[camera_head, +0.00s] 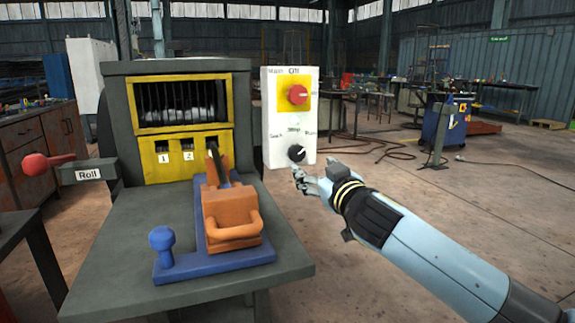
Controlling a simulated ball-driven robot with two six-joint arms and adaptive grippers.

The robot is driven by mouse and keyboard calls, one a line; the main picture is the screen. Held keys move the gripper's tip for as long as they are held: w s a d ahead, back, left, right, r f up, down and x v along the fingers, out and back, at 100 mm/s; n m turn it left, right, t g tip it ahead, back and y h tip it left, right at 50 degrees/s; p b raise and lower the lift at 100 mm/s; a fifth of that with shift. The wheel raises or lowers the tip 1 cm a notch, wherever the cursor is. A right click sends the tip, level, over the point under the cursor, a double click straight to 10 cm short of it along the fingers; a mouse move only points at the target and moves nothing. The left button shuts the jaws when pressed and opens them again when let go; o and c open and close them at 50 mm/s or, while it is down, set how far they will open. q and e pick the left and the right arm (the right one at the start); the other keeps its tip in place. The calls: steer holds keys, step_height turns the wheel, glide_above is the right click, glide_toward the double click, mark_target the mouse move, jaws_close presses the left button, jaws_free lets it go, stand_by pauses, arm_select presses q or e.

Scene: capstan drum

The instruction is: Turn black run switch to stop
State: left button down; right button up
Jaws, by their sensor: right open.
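The black run switch (296,153) is a round knob with a pale pointer mark, low on the white control box (288,122). Small lettering surrounds it, too small to read surely. A red knob (297,95) on a yellow plate sits above it on the same box. My right gripper (316,168) is open and empty, just below and to the right of the black switch. Its fingers are close to the switch; whether they touch it I cannot tell. My left gripper is not in view.
Left of the box stands a grey machine with a yellow panel (184,158) and numbered slots. Its table (125,220) carries a blue base (215,262) with an orange handled block (231,215). A red-knobbed lever (36,164) sticks out left. Floor at right is mostly open.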

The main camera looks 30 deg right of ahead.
mark_target(298, 156)
steer(key=x, duration=1)
steer(key=shift+w, duration=0.35)
steer(key=shift+c, duration=0.3)
steer(key=c, duration=1.1)
